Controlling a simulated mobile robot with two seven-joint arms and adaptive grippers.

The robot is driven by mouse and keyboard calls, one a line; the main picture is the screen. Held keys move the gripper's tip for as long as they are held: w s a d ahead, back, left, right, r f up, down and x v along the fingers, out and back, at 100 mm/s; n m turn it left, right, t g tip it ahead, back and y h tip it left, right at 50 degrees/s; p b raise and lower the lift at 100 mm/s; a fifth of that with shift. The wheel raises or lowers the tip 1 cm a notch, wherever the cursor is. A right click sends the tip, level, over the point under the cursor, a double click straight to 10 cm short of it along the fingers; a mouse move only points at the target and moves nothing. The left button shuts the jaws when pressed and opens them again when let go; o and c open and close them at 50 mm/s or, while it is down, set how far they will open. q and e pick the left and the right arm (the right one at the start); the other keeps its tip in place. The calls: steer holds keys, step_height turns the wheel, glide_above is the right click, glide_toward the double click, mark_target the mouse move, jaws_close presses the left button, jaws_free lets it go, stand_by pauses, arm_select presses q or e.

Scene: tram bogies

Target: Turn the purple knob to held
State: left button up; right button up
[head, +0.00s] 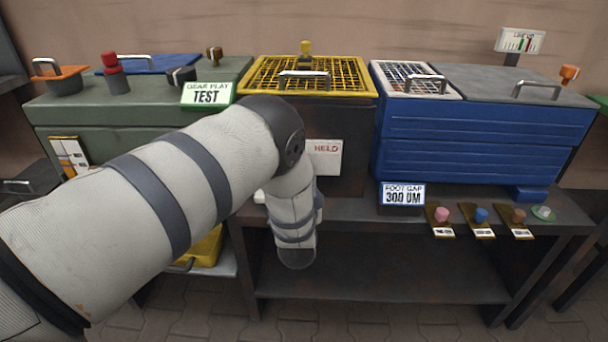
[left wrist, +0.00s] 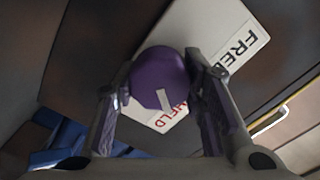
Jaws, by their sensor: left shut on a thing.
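The purple knob (left wrist: 158,75) is round with a white pointer mark near its lower edge. The mark points down in the left wrist view, toward the red word HELD. Behind the knob is a white label plate (left wrist: 232,28), with FREE in black at its upper right. The plate also shows in the head view (head: 325,160), partly covered by my left arm. My left gripper (left wrist: 160,82) is shut on the knob, one finger on each side. In the head view my arm hides the knob and this gripper. My right gripper is in neither view.
A green gear-play cabinet (head: 140,103) is to the left and a blue foot-gap cabinet (head: 470,145) to the right. Several small coloured knobs line the bench edge (head: 555,215). The lower shelf (head: 400,280) is bare.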

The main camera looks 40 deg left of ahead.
arm_select(q)
steer(key=shift+f+m, duration=0.1)
steer(key=shift+m, duration=0.2)
stand_by(0.4)
steer(key=o, duration=1.2)
steer(key=v, duration=1.2)
